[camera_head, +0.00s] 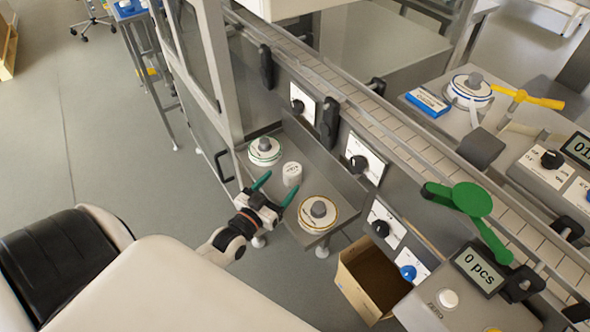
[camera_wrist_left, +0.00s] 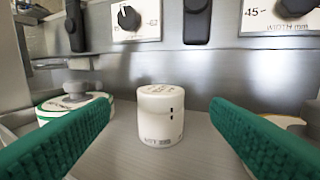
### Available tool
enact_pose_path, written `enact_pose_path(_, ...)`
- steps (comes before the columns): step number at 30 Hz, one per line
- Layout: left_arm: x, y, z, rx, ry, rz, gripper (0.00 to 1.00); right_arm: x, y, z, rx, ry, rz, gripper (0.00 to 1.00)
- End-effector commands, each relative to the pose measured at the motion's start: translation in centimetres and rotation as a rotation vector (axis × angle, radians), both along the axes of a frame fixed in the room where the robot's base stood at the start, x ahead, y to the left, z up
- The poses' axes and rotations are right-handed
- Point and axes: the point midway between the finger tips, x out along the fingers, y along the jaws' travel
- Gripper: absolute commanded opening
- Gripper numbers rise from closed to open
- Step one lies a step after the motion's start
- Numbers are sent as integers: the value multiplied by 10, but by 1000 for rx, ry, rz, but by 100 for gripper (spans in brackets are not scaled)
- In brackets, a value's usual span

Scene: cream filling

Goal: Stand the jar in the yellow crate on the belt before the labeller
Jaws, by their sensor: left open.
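A small white jar (camera_head: 292,174) with printing low on its side stands upright on a grey metal shelf (camera_head: 325,181) below the machine. My left gripper (camera_head: 266,190) is open, its green fingers pointing at the jar. In the left wrist view the jar (camera_wrist_left: 160,115) stands beyond and between the open fingertips (camera_wrist_left: 160,112), and nothing is held. The belt (camera_head: 385,122) runs above the shelf, from upper left to lower right. I cannot make out a yellow crate around the jar. My right gripper is not in view.
Knob panels (camera_head: 364,159) and dark posts (camera_head: 329,122) line the machine's side. An open cardboard box (camera_head: 372,278) stands below right. A green arm (camera_head: 472,199) reaches over the belt.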

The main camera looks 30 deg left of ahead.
Motion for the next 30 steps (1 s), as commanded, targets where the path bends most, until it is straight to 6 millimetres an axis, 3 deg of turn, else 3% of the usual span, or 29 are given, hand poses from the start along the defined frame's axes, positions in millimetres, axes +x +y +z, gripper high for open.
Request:
enact_pose_path(5, 27, 0, 1, 0, 0, 0, 71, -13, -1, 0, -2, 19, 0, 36)
enact_pose_path(11, 41, 0, 3, 0, 0, 0, 71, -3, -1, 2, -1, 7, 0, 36)
enact_pose_path(18, 76, -1, 6, 0, 0, 0, 71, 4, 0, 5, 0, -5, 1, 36)
enact_pose_path(28, 85, -1, 5, 0, 3, -1, 71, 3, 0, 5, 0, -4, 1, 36)
enact_pose_path(30, 85, -1, 5, 0, 2, -1, 63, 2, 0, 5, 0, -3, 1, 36)
